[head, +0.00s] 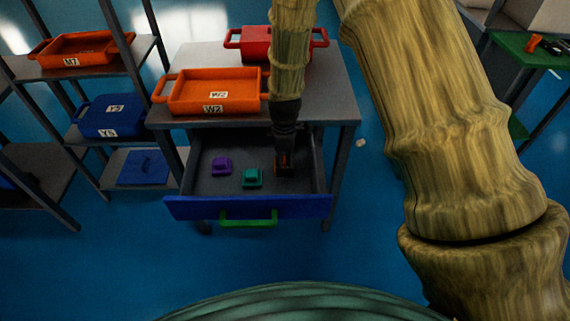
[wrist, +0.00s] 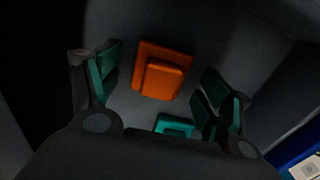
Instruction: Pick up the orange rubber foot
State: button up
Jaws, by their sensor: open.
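The orange rubber foot (wrist: 162,72) lies on the drawer floor in the wrist view, a square base with a smaller raised block. My gripper (wrist: 158,92) is open above it, with one green-padded finger to each side and the foot between and slightly beyond them. In the head view my gripper (head: 284,165) reaches down into the right part of the open drawer and hides most of the orange foot. A teal foot (head: 252,177) lies left of my gripper, and it also shows at the bottom of the wrist view (wrist: 175,126). A purple foot (head: 222,166) lies farther left.
The pulled-out drawer has a blue front (head: 190,208) with a green handle (head: 249,218). Its walls surround my gripper. Above it, the table holds an orange tray (head: 185,104) and a red container (head: 255,45). A shelf with bins stands at left.

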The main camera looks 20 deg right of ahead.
jog(key=c, duration=1.1)
jog(key=shift+c, duration=0.3)
